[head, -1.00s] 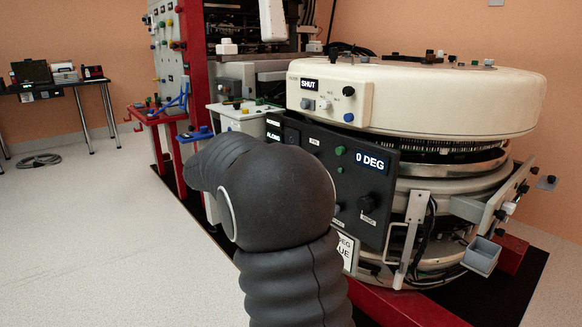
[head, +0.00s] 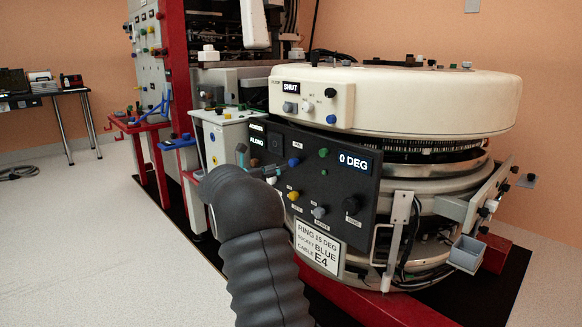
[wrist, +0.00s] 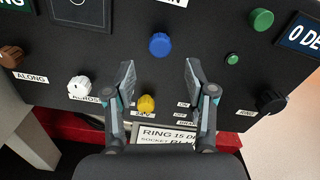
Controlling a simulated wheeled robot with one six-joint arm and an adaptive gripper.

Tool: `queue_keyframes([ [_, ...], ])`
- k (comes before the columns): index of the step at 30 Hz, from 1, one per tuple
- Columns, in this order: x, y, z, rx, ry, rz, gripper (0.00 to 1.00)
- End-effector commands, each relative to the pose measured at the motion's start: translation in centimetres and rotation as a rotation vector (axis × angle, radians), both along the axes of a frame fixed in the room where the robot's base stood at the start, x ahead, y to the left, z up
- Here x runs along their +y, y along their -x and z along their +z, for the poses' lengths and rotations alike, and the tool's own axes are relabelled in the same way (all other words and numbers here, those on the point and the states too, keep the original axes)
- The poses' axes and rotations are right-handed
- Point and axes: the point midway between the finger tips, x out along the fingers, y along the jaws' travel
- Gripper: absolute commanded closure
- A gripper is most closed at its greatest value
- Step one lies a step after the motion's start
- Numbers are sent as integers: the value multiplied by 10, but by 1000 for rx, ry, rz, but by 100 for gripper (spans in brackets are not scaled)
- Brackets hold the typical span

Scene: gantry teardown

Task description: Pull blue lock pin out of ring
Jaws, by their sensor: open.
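A round blue knob (wrist: 159,44) stands out from the dark control panel (wrist: 205,25) in the wrist view. It also shows in the head view (head: 293,162). A second blue knob (head: 331,118) sits on the cream ring housing (head: 400,95); I cannot tell from the labels which one is the lock pin. My gripper (wrist: 158,70) is open and empty, facing the panel. The panel's blue knob lies just above the gap between its fingertips, with no contact visible. In the head view my gripper (head: 257,160) is partly hidden by my wrist.
A yellow knob (wrist: 147,104) lies between my fingers, lower down. A white knob (wrist: 79,86), a green knob (wrist: 262,19) and a black knob (wrist: 269,101) are nearby. A white sign (head: 319,250) hangs below the panel. A grey open box (head: 467,254) juts out at right.

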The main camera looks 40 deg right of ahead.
Motion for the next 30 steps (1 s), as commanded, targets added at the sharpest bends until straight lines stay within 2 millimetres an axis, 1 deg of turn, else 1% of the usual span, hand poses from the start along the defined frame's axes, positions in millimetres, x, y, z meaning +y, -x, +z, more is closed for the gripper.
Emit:
queue_keyframes([
  [1, -11, 0, -1, 0, 0, -3, 45],
  [3, -23, -1, -1, -1, 0, -2, 45],
  [6, -39, -2, -1, 0, 1, -3, 45],
  [10, -54, -4, -1, 0, 1, -2, 45],
  [15, -63, -5, 0, -1, 0, 0, 45],
  [24, -65, -5, 0, 0, 0, 0, 45],
  [26, -65, -5, 0, 0, 0, 0, 60],
  [27, -65, -5, 0, 0, 0, 0, 70],
  [29, -65, -5, 0, 0, 0, 0, 85],
  [30, -65, -5, 0, 0, 0, 0, 95],
])
